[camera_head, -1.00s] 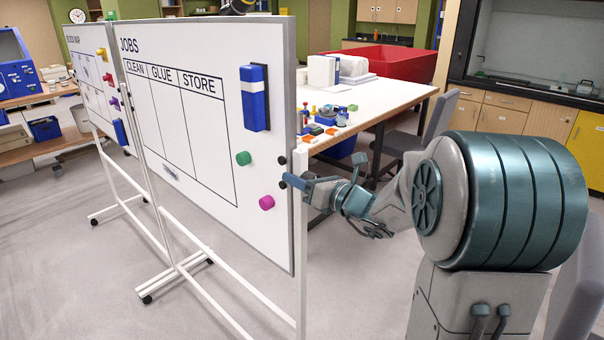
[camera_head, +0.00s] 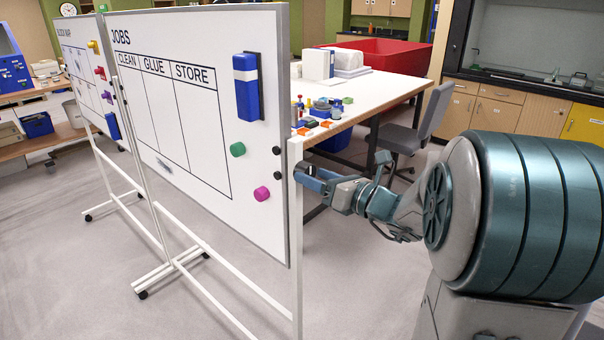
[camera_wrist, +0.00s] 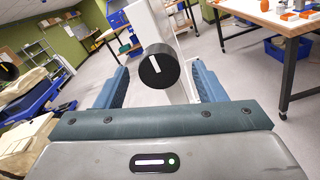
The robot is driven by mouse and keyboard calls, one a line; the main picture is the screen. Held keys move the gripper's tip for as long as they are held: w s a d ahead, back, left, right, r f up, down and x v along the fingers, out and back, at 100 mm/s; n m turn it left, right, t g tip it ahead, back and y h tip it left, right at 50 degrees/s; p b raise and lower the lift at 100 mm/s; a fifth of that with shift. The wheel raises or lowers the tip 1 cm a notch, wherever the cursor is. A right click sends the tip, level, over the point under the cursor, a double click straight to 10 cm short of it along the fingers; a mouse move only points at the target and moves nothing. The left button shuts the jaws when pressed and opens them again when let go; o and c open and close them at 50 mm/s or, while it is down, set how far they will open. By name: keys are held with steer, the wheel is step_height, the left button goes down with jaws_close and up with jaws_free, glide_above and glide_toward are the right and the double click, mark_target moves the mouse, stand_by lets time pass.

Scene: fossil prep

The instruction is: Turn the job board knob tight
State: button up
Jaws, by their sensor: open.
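The job board (camera_head: 215,208) is a white board headed JOBS on a white wheeled stand. In the wrist view the knob (camera_wrist: 157,67) is a round black disc with a white mark, at the board's edge (camera_wrist: 160,22). My gripper (camera_wrist: 160,82) is open, with one blue finger on each side of the knob and visible gaps to both. In the head view my gripper (camera_head: 303,176) is at the right edge of the board, partly hidden by it. The knob cannot be made out there.
A blue eraser, green and magenta magnets are on the board's face. A white worktable (camera_head: 372,88) with small coloured items and a red bin (camera_head: 385,52) stands behind it. A grey chair (camera_head: 420,125) is beside the table.

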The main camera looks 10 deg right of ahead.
steer(key=v, duration=0.7)
steer(key=shift+s+d+b, duration=0.2)
steer(key=shift+b, duration=0.2)
steer(key=s+a+f+n+g+h, duration=0.1)
steer(key=s+a+f+n+g, duration=0.8)
steer(key=a+n, duration=0.4)
steer(key=s+d+f+n+g+h, duration=0.1)
steer(key=s+d+n+h, duration=0.2)
steer(key=n, duration=0.6)
steer(key=s+d+f+n+g+h, duration=0.1)
steer(key=s+d+f+n+h, duration=0.1)
steer(key=s+n+h, duration=0.4)
steer(key=d+n, duration=0.1)
steer(key=n, duration=0.3)
steer(key=shift+f+g+h, duration=0.25)
steer(key=shift+g+h, duration=0.05)
